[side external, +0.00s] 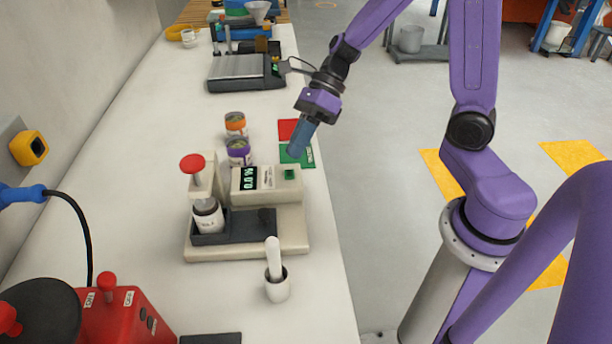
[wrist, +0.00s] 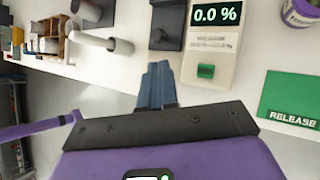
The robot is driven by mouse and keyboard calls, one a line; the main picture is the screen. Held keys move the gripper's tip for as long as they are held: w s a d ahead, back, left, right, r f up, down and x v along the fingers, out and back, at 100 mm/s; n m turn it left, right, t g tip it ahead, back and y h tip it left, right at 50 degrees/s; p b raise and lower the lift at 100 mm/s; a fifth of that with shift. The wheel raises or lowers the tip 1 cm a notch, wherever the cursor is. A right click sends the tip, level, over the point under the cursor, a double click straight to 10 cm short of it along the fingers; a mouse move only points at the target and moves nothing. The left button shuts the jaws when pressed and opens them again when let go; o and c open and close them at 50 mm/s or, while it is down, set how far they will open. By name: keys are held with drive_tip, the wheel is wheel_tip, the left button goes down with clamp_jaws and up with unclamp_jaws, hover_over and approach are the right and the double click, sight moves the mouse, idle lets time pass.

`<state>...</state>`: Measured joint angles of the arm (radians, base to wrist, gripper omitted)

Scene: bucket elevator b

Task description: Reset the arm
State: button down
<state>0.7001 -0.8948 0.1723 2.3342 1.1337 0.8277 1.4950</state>
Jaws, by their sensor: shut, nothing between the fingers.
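The green card (wrist: 292,100) reads RELEASE.
A purple-lidded jar (side external: 239,152) and an orange-lidded jar (side external: 235,124) stand behind the meter. A red card (side external: 288,128) lies beside the green one. A white mortar with pestle (side external: 277,288) stands in front. A scale (side external: 240,70) is farther back. Open floor lies right of the bench.

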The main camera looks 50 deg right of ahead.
drive_tip(key=s+d+m+h, duration=0.2)
drive_tip(key=s+m+h, duration=0.2)
drive_tip(key=s+m, duration=0.5)
drive_tip(key=s+d+r+m+h, duration=0.1)
drive_tip(key=s+m+h, duration=0.3)
drive_tip(key=m, duration=2.1)
drive_tip(key=s+d, duration=0.1)
drive_tip(key=s, duration=0.5)
drive_tip(key=shift+s+d+r, duration=0.2)
drive_tip(key=shift+d+r, duration=0.05)
drive_tip(key=shift+d, duration=0.05)
